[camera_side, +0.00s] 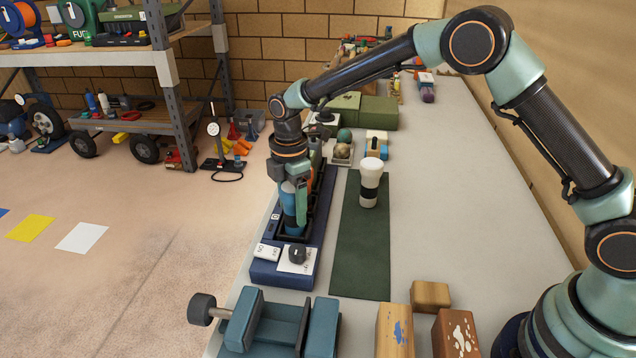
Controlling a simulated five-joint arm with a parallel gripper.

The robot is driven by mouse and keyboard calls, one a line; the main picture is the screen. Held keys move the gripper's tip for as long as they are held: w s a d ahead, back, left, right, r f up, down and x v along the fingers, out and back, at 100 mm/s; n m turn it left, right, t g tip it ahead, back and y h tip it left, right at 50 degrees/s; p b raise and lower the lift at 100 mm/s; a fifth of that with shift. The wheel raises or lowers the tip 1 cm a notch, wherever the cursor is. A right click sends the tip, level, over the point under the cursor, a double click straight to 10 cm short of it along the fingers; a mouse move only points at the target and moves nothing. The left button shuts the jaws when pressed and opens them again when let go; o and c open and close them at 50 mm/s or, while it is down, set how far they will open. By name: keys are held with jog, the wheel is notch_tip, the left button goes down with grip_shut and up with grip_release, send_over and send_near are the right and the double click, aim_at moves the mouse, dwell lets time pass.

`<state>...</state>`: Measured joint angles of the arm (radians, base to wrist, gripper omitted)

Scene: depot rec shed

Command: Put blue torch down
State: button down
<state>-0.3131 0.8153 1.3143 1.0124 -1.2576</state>
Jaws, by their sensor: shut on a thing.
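My gripper (291,184) points straight down and is shut on the blue torch (291,214). The torch is upright, over or in the near part of a dark blue rack (283,272) with black-edged slots. I cannot tell whether its lower end touches the rack floor. The rack's front end carries a white ON/OFF switch (267,252) and a black knob (297,253). Farther slots are partly hidden by my gripper; something green and orange shows there behind it.
A white cup with a black band (369,183) stands on a dark green mat (362,255) right of the rack. A teal vise (280,322) and wooden blocks (430,296) lie in front. Green boxes (378,112) stand behind. The bench's right side is mostly clear.

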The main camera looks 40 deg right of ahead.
jog(key=shift+f, duration=0.55)
jog(key=shift+f, duration=0.1)
jog(key=shift+c, duration=0.3)
grip_release()
